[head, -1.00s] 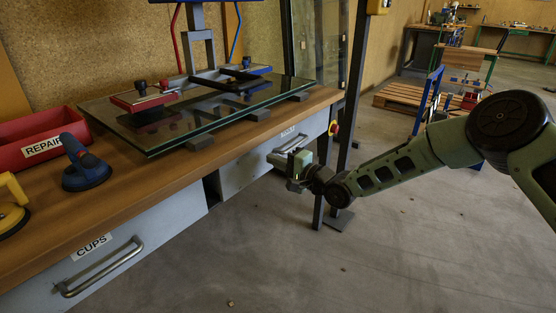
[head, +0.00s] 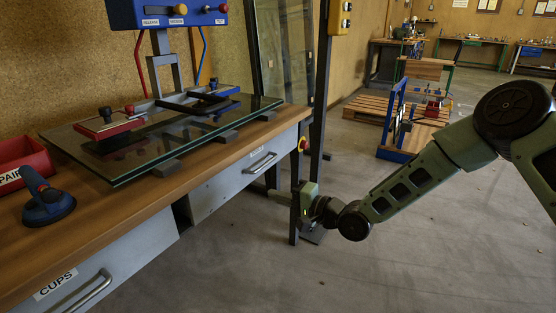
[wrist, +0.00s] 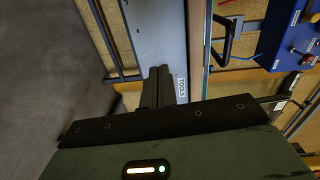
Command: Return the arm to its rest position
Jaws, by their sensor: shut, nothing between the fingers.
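My gripper shows in the head view at the end of my green arm, in front of the bench's right end and beside a dark post. In the wrist view the two dark fingers (wrist: 158,86) are together with nothing between them. Behind them is the grey drawer front (wrist: 165,40) with a "TOOLS" label. In the head view this drawer (head: 235,183) is closed and my gripper is apart from its handle, to the right and lower.
The wooden bench (head: 95,220) bears a glass sheet (head: 150,160) on dark blocks, a blue suction cup (head: 47,204) and a red bin (head: 22,163). A dark post (head: 318,110) stands close to my gripper. A pallet (head: 370,108) lies farther back. The floor (head: 240,270) in front is clear.

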